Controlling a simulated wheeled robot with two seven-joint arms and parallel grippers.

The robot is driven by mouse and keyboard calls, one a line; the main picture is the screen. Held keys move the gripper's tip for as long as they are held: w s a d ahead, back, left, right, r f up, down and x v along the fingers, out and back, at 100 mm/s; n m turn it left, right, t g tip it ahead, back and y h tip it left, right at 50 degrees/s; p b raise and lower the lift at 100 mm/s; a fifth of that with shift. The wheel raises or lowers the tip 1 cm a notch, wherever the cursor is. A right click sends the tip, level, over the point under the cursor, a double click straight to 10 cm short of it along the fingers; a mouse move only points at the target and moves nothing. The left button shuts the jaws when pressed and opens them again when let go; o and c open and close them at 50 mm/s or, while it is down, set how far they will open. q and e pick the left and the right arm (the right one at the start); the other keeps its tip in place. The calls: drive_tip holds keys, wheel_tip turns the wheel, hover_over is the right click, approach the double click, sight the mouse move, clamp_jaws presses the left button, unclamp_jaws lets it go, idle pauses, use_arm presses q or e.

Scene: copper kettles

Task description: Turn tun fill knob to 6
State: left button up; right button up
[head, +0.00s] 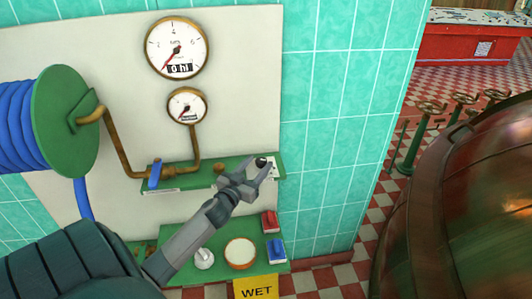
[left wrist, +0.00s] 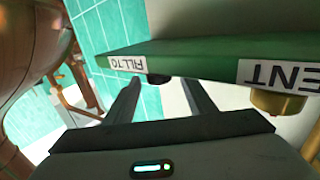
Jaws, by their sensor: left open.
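The tun fill knob (head: 261,162) is a small dark knob at the right end of a green shelf (head: 205,175). In the left wrist view, which is upside down, the knob (left wrist: 158,79) shows beside the "FILL TO" label (left wrist: 127,63). My left gripper (head: 263,167) is open at the knob. In the left wrist view its fingers (left wrist: 161,84) lie one on each side of the knob, and I cannot tell whether they touch it. The knob's setting is not readable. My right gripper is not in view.
A large gauge (head: 177,48) reads "0 hl", with a smaller gauge (head: 187,105) below. A blue lever (head: 155,175) and copper pipe stand left on the shelf. A copper kettle (head: 470,200) stands right.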

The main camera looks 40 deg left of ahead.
sight(262, 157)
use_arm(q)
drive_tip(key=p+x, duration=0.1)
drive_tip(key=x, duration=0.3)
drive_tip(key=shift+w, duration=0.4)
drive_tip(key=shift+w+a, duration=0.3)
drive_tip(key=shift+a, duration=0.25)
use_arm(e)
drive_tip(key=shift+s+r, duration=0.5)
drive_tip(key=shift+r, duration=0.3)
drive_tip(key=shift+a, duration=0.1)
